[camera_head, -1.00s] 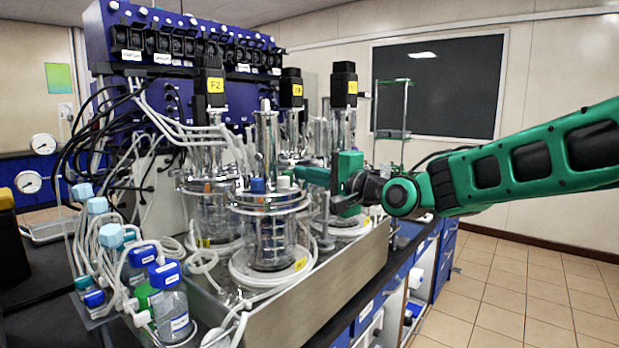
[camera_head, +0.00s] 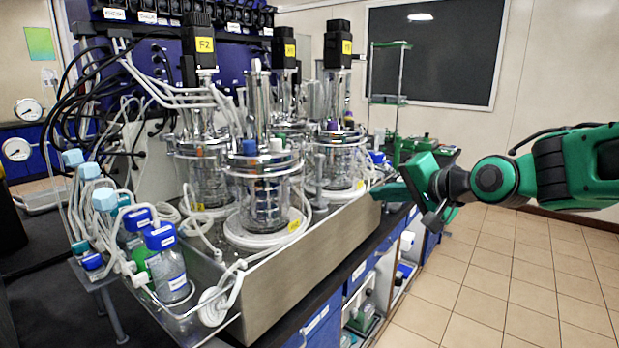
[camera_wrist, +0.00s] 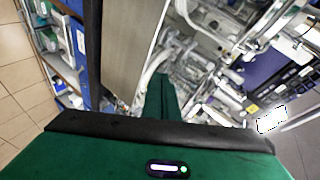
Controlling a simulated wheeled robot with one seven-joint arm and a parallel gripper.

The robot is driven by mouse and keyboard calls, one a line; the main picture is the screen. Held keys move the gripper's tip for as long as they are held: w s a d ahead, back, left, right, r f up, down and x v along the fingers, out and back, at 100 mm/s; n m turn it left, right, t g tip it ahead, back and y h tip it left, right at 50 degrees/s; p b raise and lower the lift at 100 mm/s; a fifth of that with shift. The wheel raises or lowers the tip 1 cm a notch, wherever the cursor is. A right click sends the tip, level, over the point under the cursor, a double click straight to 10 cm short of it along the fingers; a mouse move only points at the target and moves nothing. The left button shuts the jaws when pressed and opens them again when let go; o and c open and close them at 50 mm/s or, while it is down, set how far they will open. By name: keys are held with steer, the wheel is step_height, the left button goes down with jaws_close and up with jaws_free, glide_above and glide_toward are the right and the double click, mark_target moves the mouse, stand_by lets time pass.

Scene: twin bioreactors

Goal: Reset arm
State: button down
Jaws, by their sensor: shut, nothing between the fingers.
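My green gripper (camera_head: 388,190) is in the head view, right of the bioreactors and over the right end of the metal tray, with my arm reaching in from the right edge. It is shut and empty. In the wrist view my gripper (camera_wrist: 162,92) shows as a green finger pointing at the metal tray wall and tubing. The front bioreactor vessel (camera_head: 265,190) stands on the tray, its lid carrying a blue cap and a white cap. Another glass vessel (camera_head: 338,160) stands behind it, nearer my gripper. The gripper appears apart from both vessels.
The metal tray (camera_head: 300,270) fills the bench front. Capped bottles (camera_head: 168,265) and looping tubes crowd its left end. A blue control unit (camera_head: 130,60) rises behind. A green stand (camera_head: 395,90) is at the back. The tiled floor (camera_head: 500,270) at right is clear.

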steer(key=s+d+f+n+g+h, duration=0.1)
steer(key=s+d+f+g+h, duration=0.15)
steer(key=s+d+f, duration=0.45)
steer(key=s+d+f+g+h, duration=0.25)
steer(key=s+d+f, duration=0.2)
steer(key=d, duration=0.45)
steer(key=s+d+f+g, duration=0.2)
steer(key=s, duration=0.5)
steer(key=s+d+f+g+h, duration=0.1)
steer(key=s+d+f+g, duration=0.1)
steer(key=s, duration=0.6)
steer(key=s+d+f+g, duration=0.2)
steer(key=s+d, duration=0.2)
steer(key=s, duration=0.3)
steer(key=shift+s, duration=0.25)
steer(key=shift+d, duration=0.1)
